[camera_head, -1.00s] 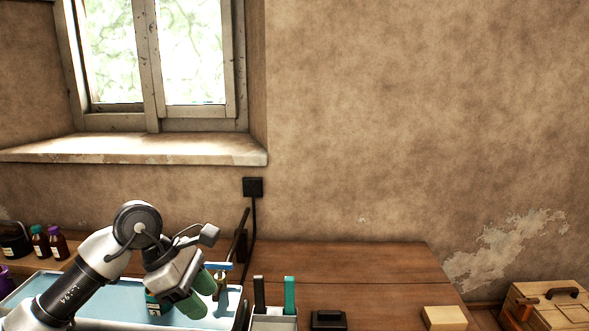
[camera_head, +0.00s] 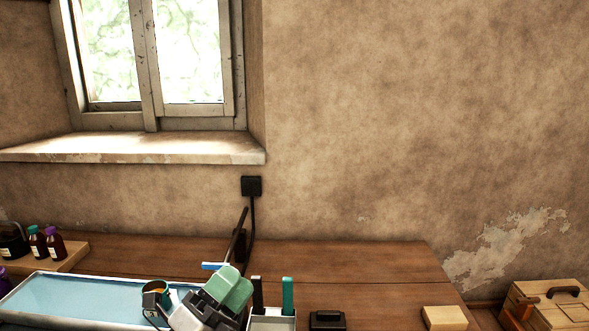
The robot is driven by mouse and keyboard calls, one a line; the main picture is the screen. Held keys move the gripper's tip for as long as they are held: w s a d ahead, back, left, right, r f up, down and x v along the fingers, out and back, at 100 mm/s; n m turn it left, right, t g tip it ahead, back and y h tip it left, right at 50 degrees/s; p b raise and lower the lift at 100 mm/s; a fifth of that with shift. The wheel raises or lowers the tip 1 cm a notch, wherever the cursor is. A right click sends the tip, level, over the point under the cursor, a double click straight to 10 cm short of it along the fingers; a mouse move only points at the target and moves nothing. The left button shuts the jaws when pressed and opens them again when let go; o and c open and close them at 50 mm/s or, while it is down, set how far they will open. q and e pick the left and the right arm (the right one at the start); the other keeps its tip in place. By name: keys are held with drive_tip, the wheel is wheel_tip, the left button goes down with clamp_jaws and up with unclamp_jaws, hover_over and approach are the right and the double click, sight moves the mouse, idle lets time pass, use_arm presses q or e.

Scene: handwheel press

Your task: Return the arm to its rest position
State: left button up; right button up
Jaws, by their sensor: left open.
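My left gripper (camera_head: 232,288) is at the bottom, left of centre, with green finger pads pointing up and to the right. It is open, and I see nothing held in it. It stands over the right end of the light-blue tray (camera_head: 70,284), and its arm is mostly below the picture's edge. A small blue bar (camera_head: 212,266) shows just behind and left of the finger pads; what it is fixed to is hidden. A small dark round thing with an orange inside (camera_head: 155,287) shows left of the gripper, partly covered. My right gripper is not in view.
Right of the gripper stands a holder (camera_head: 272,322) with a black and a green upright strip. Further right are a black block (camera_head: 327,320), a pale wooden block (camera_head: 444,317) and a wooden box (camera_head: 548,305). Bottles (camera_head: 37,242) stand far left. The middle tabletop (camera_head: 350,265) is clear.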

use_arm(q)
drive_tip(key=s+a+f+n+g+y, duration=0.1)
drive_tip(key=a+f+n+y, duration=0.2)
drive_tip(key=f+n+y, duration=0.2)
drive_tip(key=s+a+f+n+g+y, duration=0.1)
drive_tip(key=a+f+n+y, duration=0.2)
drive_tip(key=f+n+y, duration=0.2)
drive_tip(key=s+a+f+n+y, duration=0.2)
drive_tip(key=a+f+n+y, duration=0.2)
drive_tip(key=n, duration=0.6)
wheel_tip(320, 180, down, 2)
drive_tip(key=shift+s+f+g+y, duration=0.1)
drive_tip(key=shift+g+y, duration=0.3)
drive_tip(key=shift+y, duration=0.6)
drive_tip(key=s+a+f+n+g, duration=0.1)
drive_tip(key=s+f+n+g, duration=0.2)
drive_tip(key=s+f+g, duration=0.5)
drive_tip(key=s+f+n+g, duration=0.3)
drive_tip(key=s+f+g, duration=0.15)
drive_tip(key=s, duration=0.75)
wheel_tip(320, 180, down, 24)
drive_tip(key=f, duration=0.1)
drive_tip(key=s+a+f+g, duration=0.2)
drive_tip(key=s+a+f, duration=0.1)
drive_tip(key=s+f, duration=1.3)
drive_tip(key=shift+s+f, duration=0.3)
drive_tip(key=shift+f, duration=0.3)
